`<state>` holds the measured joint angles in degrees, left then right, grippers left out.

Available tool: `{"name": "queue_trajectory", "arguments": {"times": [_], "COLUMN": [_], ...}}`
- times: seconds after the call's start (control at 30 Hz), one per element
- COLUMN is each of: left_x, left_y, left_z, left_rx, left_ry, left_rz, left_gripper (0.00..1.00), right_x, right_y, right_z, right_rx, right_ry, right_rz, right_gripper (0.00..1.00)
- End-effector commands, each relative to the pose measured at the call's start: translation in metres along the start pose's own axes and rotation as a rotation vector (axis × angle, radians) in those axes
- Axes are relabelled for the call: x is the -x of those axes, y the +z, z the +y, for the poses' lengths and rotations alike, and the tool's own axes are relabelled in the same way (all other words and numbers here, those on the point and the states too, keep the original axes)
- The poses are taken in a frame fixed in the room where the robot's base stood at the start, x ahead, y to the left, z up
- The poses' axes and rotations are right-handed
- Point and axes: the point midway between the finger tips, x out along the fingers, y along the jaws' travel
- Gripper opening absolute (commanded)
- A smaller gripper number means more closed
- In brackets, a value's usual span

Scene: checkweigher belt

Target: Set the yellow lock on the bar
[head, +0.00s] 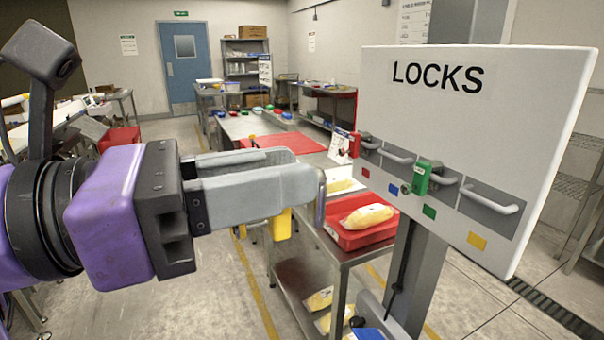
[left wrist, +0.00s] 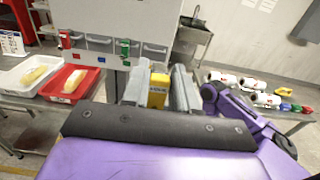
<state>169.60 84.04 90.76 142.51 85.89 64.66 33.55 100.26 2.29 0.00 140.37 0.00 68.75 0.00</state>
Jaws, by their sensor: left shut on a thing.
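My left gripper (head: 308,190) is shut on the yellow lock (head: 281,225), whose body hangs below the fingers in the head view. In the left wrist view the yellow lock (left wrist: 158,92) sits between the two grey fingers. The white LOCKS board (head: 470,120) stands to the right, with a row of bars over coloured labels. The bar above the yellow label (head: 477,241) is the rightmost bar (head: 492,200) and is empty. The yellow lock is apart from it. A red lock (head: 354,146) hangs at the leftmost bar and a green lock (head: 421,178) at the third. My right gripper is not clearly seen.
A red tray (head: 350,238) with a yellow pack stands on a steel table left of and behind the board. A grey post (head: 415,265) carries the board. In the left wrist view, a table (left wrist: 285,113) with rolls and coloured locks is at the right.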

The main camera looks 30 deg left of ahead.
Motion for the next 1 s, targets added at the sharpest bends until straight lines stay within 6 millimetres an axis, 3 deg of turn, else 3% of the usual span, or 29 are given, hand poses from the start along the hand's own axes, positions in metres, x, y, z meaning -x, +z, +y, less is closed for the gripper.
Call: {"name": "queue_trajectory", "arguments": {"times": [0.5,1.0], "left_x": [0.046,0.047], "left_y": [-0.001,0.0], "left_z": [0.0,0.0], "left_rx": [0.001,0.0], "left_ry": [0.0,0.0], "left_rz": [-0.002,-0.001], "left_gripper": [0.0,0.0], "right_x": [-0.015,-0.015], "right_y": [0.006,0.006], "right_z": [-0.001,-0.001], "right_rx": [0.0,0.0], "right_ry": [0.0,0.0], "right_rz": [0.0,0.0], "right_gripper": [0.0,0.0]}}
